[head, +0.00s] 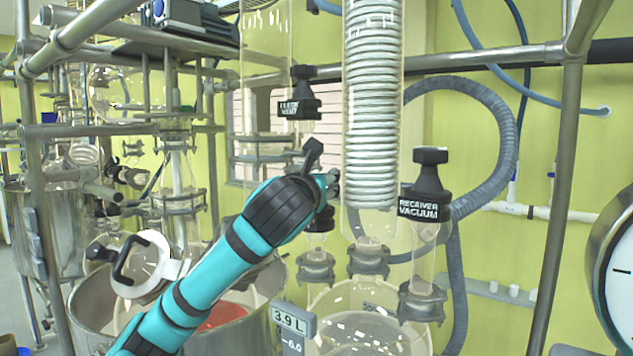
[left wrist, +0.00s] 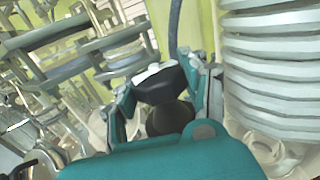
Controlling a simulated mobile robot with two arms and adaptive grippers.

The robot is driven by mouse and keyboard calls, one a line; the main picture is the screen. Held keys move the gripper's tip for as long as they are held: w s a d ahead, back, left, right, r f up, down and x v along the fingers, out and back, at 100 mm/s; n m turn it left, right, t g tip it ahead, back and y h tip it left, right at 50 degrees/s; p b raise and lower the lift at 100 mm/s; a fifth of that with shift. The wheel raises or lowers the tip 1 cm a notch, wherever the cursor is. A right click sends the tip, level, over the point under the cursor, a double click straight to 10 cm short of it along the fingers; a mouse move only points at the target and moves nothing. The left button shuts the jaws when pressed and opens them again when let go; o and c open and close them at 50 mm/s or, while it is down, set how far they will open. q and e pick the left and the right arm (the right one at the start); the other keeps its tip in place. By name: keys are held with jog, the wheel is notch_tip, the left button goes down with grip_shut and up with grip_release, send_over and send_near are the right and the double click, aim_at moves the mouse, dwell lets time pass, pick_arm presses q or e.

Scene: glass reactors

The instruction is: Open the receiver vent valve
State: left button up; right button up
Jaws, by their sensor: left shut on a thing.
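My left gripper (head: 328,186) reaches in from the lower left and is shut on a black valve knob (head: 313,152). The knob's top sticks out above the gripper and looks tilted. In the left wrist view my left gripper (left wrist: 168,108) has its teal fingers on both sides of the black knob (left wrist: 160,84). A black valve body (head: 321,220) shows below the gripper, over a glass neck with a metal clamp. Its label is hidden, so I cannot read whether it is the receiver vent. My right gripper is not in view.
A black valve labelled RECEIVER VACUUM (head: 424,190) stands to the right. Another black valve (head: 299,98), its label ending in VENT, is above the gripper. A glass coil condenser (head: 372,100) stands close on the right. A metal frame post (head: 558,200) is further right.

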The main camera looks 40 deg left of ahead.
pick_arm(q)
jog(key=shift+f, duration=0.1)
jog(key=o, duration=1.2)
jog(key=shift+a, duration=0.1)
